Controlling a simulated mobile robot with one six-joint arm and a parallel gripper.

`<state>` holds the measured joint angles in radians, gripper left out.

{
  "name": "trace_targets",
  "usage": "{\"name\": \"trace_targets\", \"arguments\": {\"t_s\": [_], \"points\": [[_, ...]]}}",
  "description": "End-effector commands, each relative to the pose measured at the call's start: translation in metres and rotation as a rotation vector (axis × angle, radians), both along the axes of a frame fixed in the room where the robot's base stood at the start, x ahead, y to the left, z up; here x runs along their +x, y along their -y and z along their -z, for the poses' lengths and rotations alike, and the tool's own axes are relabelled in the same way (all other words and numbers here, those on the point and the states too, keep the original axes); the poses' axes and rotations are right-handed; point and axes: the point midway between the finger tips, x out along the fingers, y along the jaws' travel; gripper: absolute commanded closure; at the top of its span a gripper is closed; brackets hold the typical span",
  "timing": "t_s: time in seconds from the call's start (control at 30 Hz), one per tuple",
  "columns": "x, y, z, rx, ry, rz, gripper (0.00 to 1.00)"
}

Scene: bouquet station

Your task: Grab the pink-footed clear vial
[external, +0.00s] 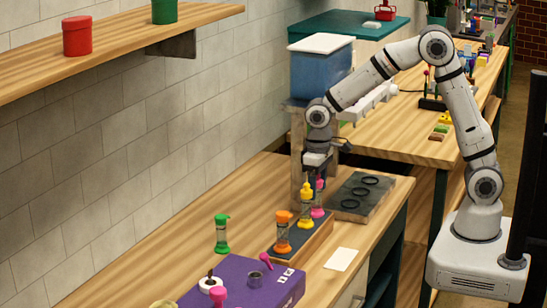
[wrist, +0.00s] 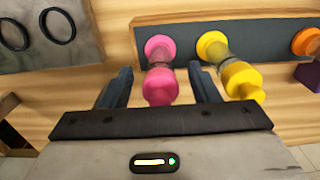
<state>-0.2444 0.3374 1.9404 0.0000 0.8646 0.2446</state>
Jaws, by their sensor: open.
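The pink-footed clear vial (wrist: 160,52) stands at the end of a dark-topped wooden rack in the wrist view, with a pink foot, a clear middle and a pink top. It also shows in the external view (external: 317,211), partly hidden behind the yellow vial. My gripper (wrist: 162,82) is open, its two dark fingers on either side of the pink vial and apart from it. In the external view my gripper (external: 316,178) is low over that end of the rack. The yellow vial (wrist: 240,80) stands just right of the right finger, very close to it.
The orange vial (external: 283,231) shares the rack (external: 309,241). A green vial (external: 221,233) stands apart to the left. A purple box (external: 240,284) is in front, and a dark plate with black rings (external: 358,195) lies behind the rack.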

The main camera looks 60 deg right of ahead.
Motion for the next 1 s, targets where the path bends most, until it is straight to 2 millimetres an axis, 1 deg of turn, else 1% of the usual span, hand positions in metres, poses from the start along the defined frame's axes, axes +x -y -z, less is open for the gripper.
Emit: {"name": "trace_targets", "arguments": {"t_s": [0.03, 0.13, 0.37, 0.4, 1.0], "points": [[0.000, 0.000, 0.006, -0.001, -0.004, 0.000, 0.45], [0.000, 0.000, 0.014, 0.000, -0.001, 0.000, 0.45], [0.000, -0.001, 0.017, 0.000, 0.001, -0.001, 0.45], [0.000, -0.001, 0.017, 0.000, 0.001, -0.001, 0.46], [0.000, -0.001, 0.016, 0.000, 0.001, -0.001, 0.96]]}}
